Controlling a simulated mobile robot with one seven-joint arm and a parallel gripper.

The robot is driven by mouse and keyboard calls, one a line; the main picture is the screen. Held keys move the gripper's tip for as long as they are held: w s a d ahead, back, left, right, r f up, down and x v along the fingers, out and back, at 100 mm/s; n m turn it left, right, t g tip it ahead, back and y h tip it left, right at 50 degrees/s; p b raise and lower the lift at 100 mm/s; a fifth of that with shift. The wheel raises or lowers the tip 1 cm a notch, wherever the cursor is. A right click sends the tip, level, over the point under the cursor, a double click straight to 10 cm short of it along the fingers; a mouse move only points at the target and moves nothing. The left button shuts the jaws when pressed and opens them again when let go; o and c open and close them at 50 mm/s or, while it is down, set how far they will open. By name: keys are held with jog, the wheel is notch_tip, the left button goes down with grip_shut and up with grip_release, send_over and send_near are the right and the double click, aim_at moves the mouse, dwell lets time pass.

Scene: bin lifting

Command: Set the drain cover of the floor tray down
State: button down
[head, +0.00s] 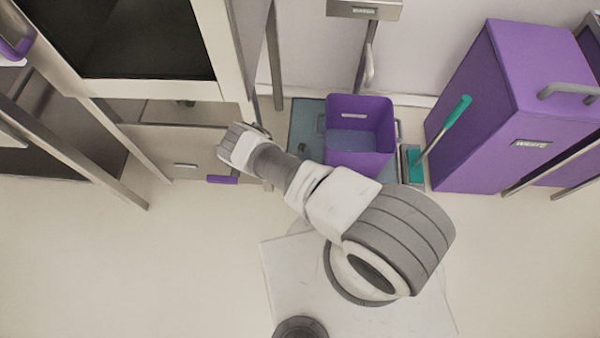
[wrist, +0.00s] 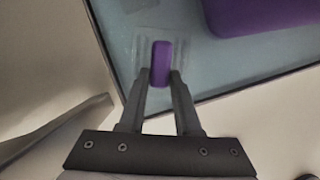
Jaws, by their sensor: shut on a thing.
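My gripper (wrist: 160,82) is shut on a purple grip (wrist: 161,62) in the wrist view, which I take to be the handle of the drain cover. Faint pale outlines around it look like the cover's plate, but its edges blend into the tray and I cannot tell whether it touches. The blue-grey floor tray (wrist: 235,65) with a dark rim lies below. In the head view the tray (head: 304,122) is partly covered by a purple bin (head: 358,155); my wrist hides the fingers and the cover. The bin's edge also shows in the wrist view (wrist: 265,15).
A green-handled brush (head: 446,128) stands right of the bin. A large purple waste container (head: 480,120) is further right. A steel cabinet with a purple handle (head: 222,180) and metal legs stand close on the left. The pale floor in front is clear.

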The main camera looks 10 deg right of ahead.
jog(key=shift+f, duration=0.2)
jog(key=c, duration=0.5)
grip_release()
jog(key=p+v, duration=0.8)
jog(key=v, duration=0.9)
jog(key=shift+r, duration=0.15)
jog(key=shift+s, duration=0.1)
